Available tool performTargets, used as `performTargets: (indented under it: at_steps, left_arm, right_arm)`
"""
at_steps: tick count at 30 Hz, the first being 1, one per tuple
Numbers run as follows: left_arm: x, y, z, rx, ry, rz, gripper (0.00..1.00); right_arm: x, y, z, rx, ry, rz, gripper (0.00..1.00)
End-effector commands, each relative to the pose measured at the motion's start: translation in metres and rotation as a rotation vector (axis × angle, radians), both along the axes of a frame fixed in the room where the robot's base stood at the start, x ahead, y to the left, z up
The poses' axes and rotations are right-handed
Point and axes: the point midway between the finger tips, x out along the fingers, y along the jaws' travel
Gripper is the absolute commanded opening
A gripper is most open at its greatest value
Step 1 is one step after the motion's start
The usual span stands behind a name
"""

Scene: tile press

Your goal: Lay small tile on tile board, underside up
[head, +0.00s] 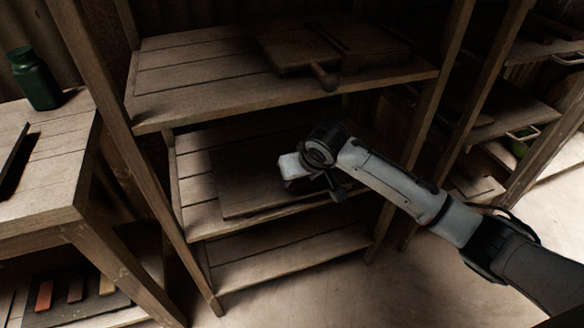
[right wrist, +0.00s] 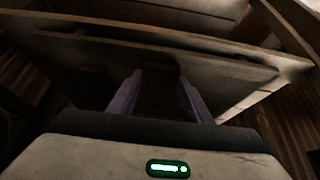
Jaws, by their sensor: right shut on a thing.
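The tile board looks like the dark flat board (head: 238,182) on the middle shelf of the wooden rack. My right gripper (head: 298,180) is low over its right part, its fingers hardly showing in the head view. In the right wrist view my right gripper (right wrist: 158,88) has its two fingers apart with a dark brown piece (right wrist: 158,102) between them, seemingly the small tile. It is too dark to tell which face is up, or whether it touches the board. My left gripper is not in view.
The upper shelf (head: 185,85) hangs close above my right arm and bears a dark wooden press-like piece (head: 290,52) with a handle. Rack posts stand on both sides. Several tiles (head: 75,288) lie low at left. A green jar (head: 36,80) stands on the left table.

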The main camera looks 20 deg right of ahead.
Motion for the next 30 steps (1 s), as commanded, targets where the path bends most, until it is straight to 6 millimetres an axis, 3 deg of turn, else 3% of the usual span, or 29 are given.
performTargets:
  at_steps: [15, 28, 29, 30]
  left_arm:
    - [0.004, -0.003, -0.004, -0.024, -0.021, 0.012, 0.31]
    - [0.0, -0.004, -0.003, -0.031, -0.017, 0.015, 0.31]
    - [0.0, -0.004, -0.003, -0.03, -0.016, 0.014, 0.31]
    - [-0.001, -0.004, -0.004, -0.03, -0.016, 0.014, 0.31]
  right_arm:
    - [0.057, 0.003, -0.001, 0.0, 0.0, -0.001, 0.18]
    - [0.054, 0.002, -0.008, 0.0, 0.001, 0.0, 0.18]
    - [0.054, 0.002, -0.009, 0.0, 0.002, 0.0, 0.48]
    - [0.054, 0.002, -0.009, 0.0, 0.001, 0.0, 0.55]
